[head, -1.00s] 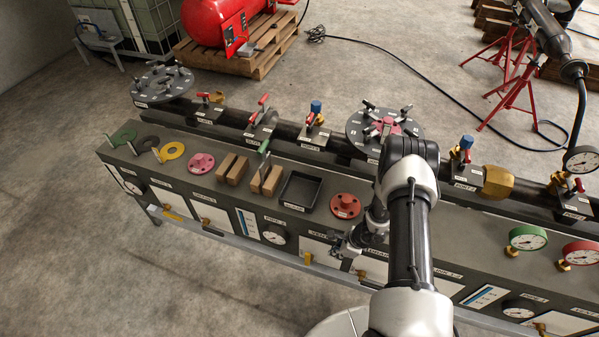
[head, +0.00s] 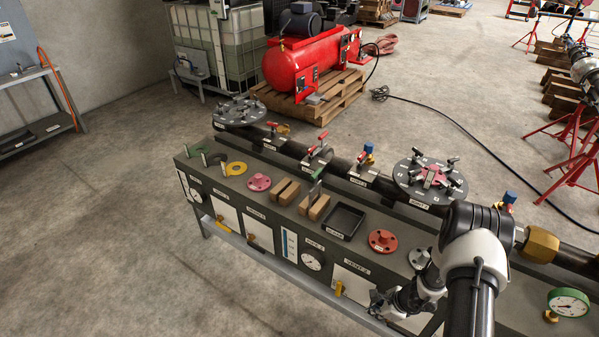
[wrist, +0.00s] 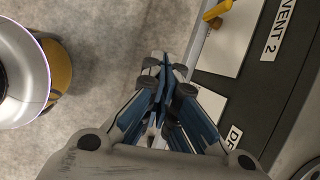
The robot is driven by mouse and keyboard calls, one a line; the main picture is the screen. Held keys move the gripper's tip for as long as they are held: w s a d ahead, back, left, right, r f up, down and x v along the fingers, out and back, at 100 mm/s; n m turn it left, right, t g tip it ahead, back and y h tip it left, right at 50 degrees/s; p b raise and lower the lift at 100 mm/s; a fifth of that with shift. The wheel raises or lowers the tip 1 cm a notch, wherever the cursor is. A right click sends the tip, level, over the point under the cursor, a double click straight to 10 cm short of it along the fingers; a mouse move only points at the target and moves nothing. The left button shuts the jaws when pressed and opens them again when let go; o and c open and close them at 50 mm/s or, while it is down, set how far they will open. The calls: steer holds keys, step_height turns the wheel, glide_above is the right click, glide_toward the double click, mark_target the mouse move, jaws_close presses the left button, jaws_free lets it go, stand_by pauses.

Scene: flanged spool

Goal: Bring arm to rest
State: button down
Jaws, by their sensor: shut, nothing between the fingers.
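My gripper (head: 379,304) hangs low in front of the bench's front face in the head view, at the end of my folded arm. The wrist view shows its two fingers (wrist: 165,88) shut together with nothing between them. In that view the bench's front edge and the VENT 2 label (wrist: 281,35) lie to the right of the fingers. The concrete floor shows beyond them. The gripper appears apart from the bench, though the exact gap is hard to tell.
The long bench (head: 235,196) carries a flanged pipe, a black tray (head: 343,221), a red flange (head: 382,241), wooden blocks (head: 285,191) and coloured rings. A yellow valve handle (wrist: 217,10) is near the fingers in the wrist view. Open floor (head: 110,230) lies at left.

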steer(key=w+a+r+n+t, duration=0.1)
steer(key=w+a+r+n, duration=0.15)
steer(key=r, duration=0.55)
steer(key=w+a+r+n, duration=0.1)
steer(key=w+r+n, duration=0.25)
steer(key=r, duration=0.55)
steer(key=s+a+r+n+y, duration=0.1)
steer(key=s+a+r+n, duration=0.15)
steer(key=r, duration=0.65)
steer(key=s+a+r+n, duration=0.1)
steer(key=a+r+n, duration=0.3)
steer(key=r, duration=0.6)
steer(key=s+a+r+n+h, duration=0.1)
steer(key=s+a+r+n, duration=0.35)
steer(key=s+r, duration=0.6)
steer(key=s+d+r+n+h, duration=0.1)
steer(key=s+d+r+n, duration=0.1)
steer(key=s, duration=0.5)
steer(key=s+d+r+n+t+h, duration=0.1)
steer(key=s+d+r+n+h, duration=0.1)
steer(key=s, duration=0.5)
steer(key=shift+s+d+r+n+h, duration=0.15)
steer(key=shift+r+n+h, duration=0.15)
steer(key=shift+r+n, duration=0.75)
